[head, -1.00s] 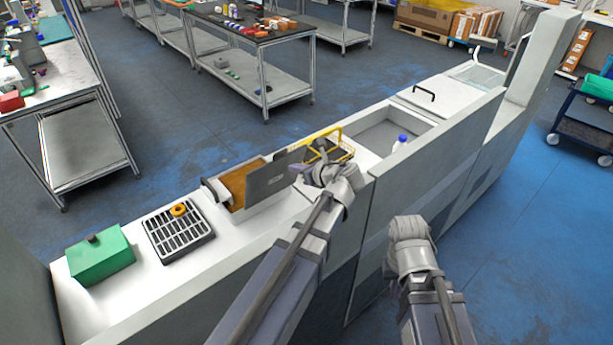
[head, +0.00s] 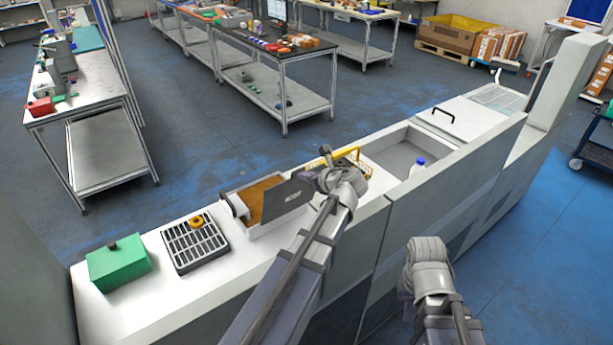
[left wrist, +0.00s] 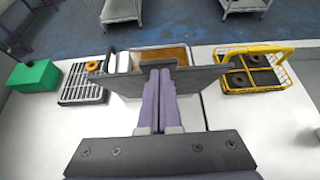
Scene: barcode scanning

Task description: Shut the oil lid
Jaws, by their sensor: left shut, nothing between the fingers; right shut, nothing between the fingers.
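The oil lid (head: 287,200) is a grey panel standing raised and tilted along the near side of the oil fryer. The brown oil (head: 262,192) shows behind it, so the fryer is open. My left gripper (head: 326,181) is shut and empty at the lid's right end in the head view. In the left wrist view, its closed fingers (left wrist: 158,76) overlap the middle of the lid (left wrist: 199,77); whether they touch it I cannot tell. My right gripper (head: 428,246) is in front of the counter, well away from the lid; its fingertips are hidden.
A black grate (head: 194,247) with an orange ring and a green box (head: 119,263) stand left of the fryer. A yellow basket (head: 345,158) stands to its right.

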